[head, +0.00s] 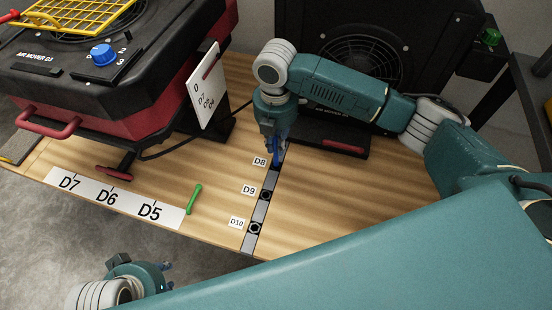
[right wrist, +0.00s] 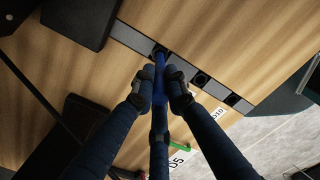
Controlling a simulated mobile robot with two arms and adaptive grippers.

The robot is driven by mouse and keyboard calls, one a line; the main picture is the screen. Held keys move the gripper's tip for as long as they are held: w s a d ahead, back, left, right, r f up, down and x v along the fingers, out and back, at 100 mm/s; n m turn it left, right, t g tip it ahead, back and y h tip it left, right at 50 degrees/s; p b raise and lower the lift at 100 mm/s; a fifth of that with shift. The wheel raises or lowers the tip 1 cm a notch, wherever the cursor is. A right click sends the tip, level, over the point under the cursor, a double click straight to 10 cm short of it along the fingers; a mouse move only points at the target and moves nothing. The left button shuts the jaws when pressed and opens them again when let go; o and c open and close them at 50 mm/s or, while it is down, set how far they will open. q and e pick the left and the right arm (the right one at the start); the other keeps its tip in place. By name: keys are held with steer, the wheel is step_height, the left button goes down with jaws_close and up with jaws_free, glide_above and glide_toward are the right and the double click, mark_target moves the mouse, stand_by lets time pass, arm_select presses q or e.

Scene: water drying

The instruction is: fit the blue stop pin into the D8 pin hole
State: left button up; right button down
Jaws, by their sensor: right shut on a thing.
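The blue stop pin (right wrist: 159,80) is between the fingers of my right gripper (right wrist: 163,88), which is shut on it. In the head view the blue pin (head: 277,155) and the right gripper (head: 275,145) are directly over the strip beside the D8 label (head: 260,161). In the right wrist view the pin's far end is at the dark D8 hole (right wrist: 157,50). I cannot tell how far it is in, if at all. The hole is mostly covered in the head view. My left gripper (head: 167,278) is low at the left, off the table's front edge; its finger opening is unclear.
The grey strip (head: 259,209) has open holes at D9 (head: 265,195) and D10 (head: 255,228). A green pin (head: 194,198) lies by the D5 label. A red-and-black air mover (head: 110,90) stands at left, a black one (head: 350,60) behind. The wood right of the strip is clear.

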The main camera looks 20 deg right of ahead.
mark_target(276, 165)
steer(key=shift+f, duration=0.3)
step_height(276, 165, down, 6)
steer(key=shift+r+b, duration=0.2)
steer(key=shift+b, duration=0.65)
steer(key=c, duration=1.8)
jaws_free()
steer(key=shift+f, duration=0.1)
steer(key=shift+o, duration=0.2)
